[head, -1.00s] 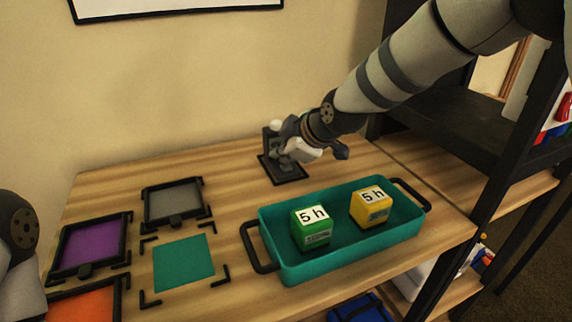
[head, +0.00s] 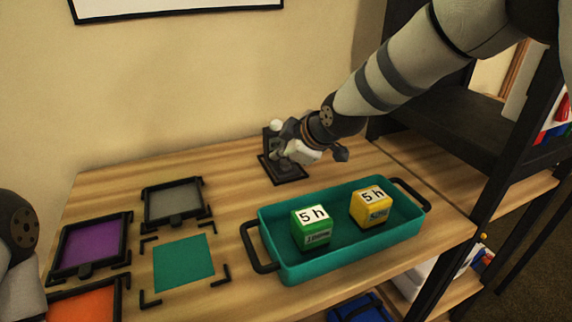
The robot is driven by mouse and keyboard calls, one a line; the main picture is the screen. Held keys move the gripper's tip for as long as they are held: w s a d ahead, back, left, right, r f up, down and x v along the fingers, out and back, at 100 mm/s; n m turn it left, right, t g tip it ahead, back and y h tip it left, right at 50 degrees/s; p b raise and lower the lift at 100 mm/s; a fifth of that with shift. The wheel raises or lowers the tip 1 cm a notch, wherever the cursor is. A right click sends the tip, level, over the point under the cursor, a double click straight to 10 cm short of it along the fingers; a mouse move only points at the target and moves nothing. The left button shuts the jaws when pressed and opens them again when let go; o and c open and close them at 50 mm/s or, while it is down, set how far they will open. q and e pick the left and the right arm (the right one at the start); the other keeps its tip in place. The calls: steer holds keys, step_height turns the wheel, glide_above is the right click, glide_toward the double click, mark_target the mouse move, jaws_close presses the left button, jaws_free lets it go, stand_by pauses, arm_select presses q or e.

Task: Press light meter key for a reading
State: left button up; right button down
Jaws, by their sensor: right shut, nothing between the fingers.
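The light meter (head: 268,143) is a small dark device with a white dome on top, standing on a dark base plate (head: 291,177) near the wall. My right gripper (head: 283,158) is shut and empty. It is right at the front of the meter and overlaps it in the picture, so the key is hidden. I cannot tell whether the fingertips touch the key. My left gripper is out of view; only part of my left arm shows at the left edge.
A teal tray (head: 289,276) with dark handles holds a green block (head: 311,229) and a yellow block (head: 370,207), both marked "5 h". Purple (head: 90,245), grey (head: 174,204), orange (head: 85,305) and teal (head: 183,263) squares lie left. Bare wood separates them from the meter.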

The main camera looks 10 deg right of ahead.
steer(key=shift+r, duration=0.75)
steer(key=shift+r+p, duration=0.45)
steer(key=shift+r, duration=2.05)
